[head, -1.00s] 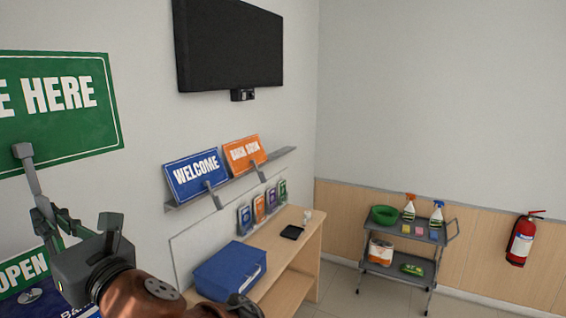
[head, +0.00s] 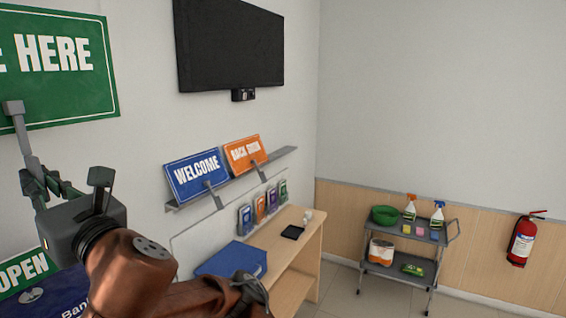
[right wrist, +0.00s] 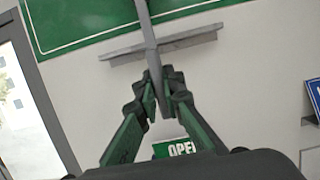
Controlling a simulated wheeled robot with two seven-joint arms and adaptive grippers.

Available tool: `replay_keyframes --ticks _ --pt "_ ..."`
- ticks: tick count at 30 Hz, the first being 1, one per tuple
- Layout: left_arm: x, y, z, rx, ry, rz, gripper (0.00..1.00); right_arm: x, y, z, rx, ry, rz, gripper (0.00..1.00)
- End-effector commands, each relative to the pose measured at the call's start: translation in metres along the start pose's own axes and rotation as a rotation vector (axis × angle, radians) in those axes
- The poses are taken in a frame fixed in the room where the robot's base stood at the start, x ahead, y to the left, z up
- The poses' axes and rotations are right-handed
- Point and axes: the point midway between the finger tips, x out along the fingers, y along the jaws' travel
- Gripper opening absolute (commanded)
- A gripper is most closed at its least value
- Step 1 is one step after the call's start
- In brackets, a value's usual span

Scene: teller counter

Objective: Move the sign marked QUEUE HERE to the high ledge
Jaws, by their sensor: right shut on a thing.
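The green sign (head: 75,85) shows only partly at the left of the head view, where the letters "E HERE" can be read; its left part is out of frame. A grey post (head: 22,132) runs down from it. My right gripper (head: 38,178) is shut on this post and holds the sign up. In the right wrist view the fingers (right wrist: 160,88) close around the post (right wrist: 151,45), with the sign's green panel (right wrist: 85,18) above. A grey ledge (right wrist: 190,38) on the wall shows behind the post, below the panel. My left gripper is not in view.
A lower ledge (head: 280,158) holds the WELCOME sign (head: 197,174) and the BACK SOON sign (head: 245,153). A green OPEN sign (head: 22,272) is below my right gripper. A black screen (head: 230,45) hangs on the wall. A cart (head: 400,268) stands far right.

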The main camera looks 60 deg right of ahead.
Motion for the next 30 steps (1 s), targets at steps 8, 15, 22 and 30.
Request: replay_keyframes --ticks 8,15,22,30 --pt "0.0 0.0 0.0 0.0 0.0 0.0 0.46 0.008 -0.001 0.03 0.001 -0.017 -0.001 0.0" --pt "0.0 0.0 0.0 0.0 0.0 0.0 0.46 0.017 -0.001 0.055 0.001 -0.028 -0.002 0.0" --pt "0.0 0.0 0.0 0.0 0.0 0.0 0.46 0.02 -0.001 0.065 0.001 -0.032 -0.001 0.0" --pt "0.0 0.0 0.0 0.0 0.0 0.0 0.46 0.02 0.0 0.065 0.001 -0.031 0.0 0.0"
